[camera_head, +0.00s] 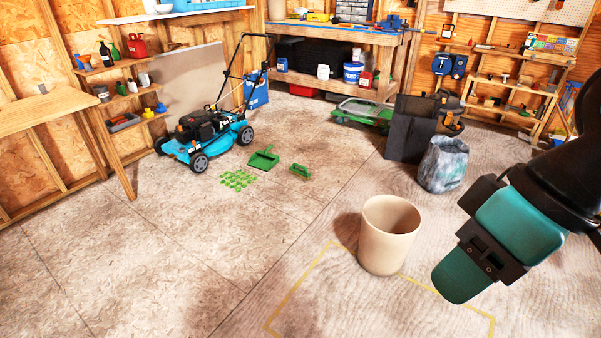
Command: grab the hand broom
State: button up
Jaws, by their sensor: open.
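A small green hand broom (299,171) lies on the floor left of the picture's middle. It is just right of a green dustpan (263,158) and apart from it. Its bristles are too small to make out clearly. A patch of green clippings (238,180) lies on the floor in front of the dustpan. Part of my teal and black arm shows at the right edge, far from the broom.
A beige bin (388,235) stands in the near middle, by yellow floor tape. A blue mower (205,135) stands behind left of the clippings. A grey bag (443,165) and dark box (410,128) stand right. The left foreground floor is clear.

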aim_at(302, 174)
jog(key=u, duration=0.3)
jog(key=i, duration=0.75)
jog(key=u, duration=0.85)
jog(key=i, duration=3.6)
jog(key=z, duration=0.5)
jog(key=i, duration=0.85)
jog(key=z, duration=1.6)
jog(key=i, duration=0.9)
jog(key=z, duration=0.65)
